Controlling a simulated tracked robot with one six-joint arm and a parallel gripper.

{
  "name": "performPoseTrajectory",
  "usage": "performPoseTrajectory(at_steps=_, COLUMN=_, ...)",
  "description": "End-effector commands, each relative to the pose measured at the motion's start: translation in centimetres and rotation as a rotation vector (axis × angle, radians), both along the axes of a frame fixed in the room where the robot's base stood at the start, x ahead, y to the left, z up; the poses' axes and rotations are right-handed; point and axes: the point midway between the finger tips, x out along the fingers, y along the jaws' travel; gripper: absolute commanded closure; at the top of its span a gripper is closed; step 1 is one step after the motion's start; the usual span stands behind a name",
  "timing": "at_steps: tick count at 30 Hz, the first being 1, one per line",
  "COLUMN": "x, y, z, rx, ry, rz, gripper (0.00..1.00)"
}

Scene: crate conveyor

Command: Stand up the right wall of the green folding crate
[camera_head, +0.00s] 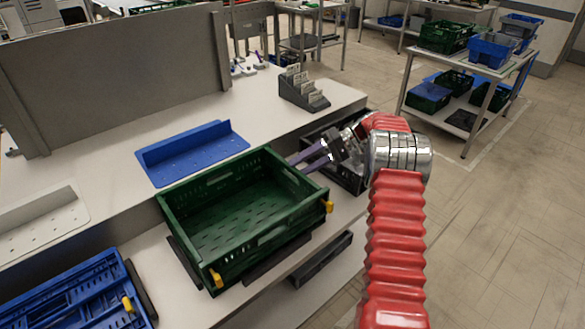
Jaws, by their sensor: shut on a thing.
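The green folding crate (225,256) sits on the conveyor in the middle of the view. Its left, back and front walls stand, and its floor is empty. Its right wall (295,181) also looks upright or nearly so. My gripper (297,166) has purple fingers and reaches in from the right. It is shut on the right wall at its upper rim. The fingertips partly cover the rim, so the exact contact is hard to see. Yellow latches (329,207) show at the front corners.
A blue folded crate (65,300) lies at lower left. A blue bracket (190,150) and a grey card holder (303,92) are on the bench behind. A dark crate (345,178) is right of the green one, partly behind my arm. Open floor lies at right.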

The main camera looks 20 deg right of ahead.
Motion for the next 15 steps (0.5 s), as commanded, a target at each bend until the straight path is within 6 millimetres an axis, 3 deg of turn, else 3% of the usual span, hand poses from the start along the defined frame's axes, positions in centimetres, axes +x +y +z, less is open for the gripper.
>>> performPoseTrajectory(at_steps=1, x=-0.3, y=-0.2, z=-0.7, rx=-0.005, ry=0.011, rz=0.001, gripper=0.64)
performPoseTrajectory(at_steps=5, x=-0.3, y=-0.5, z=-0.5, rx=-0.005, ry=0.010, rz=0.002, gripper=0.64)
performPoseTrajectory(at_steps=15, x=-0.6, y=-4.2, z=1.5, rx=-0.005, ry=0.004, rz=-0.001, gripper=0.64)
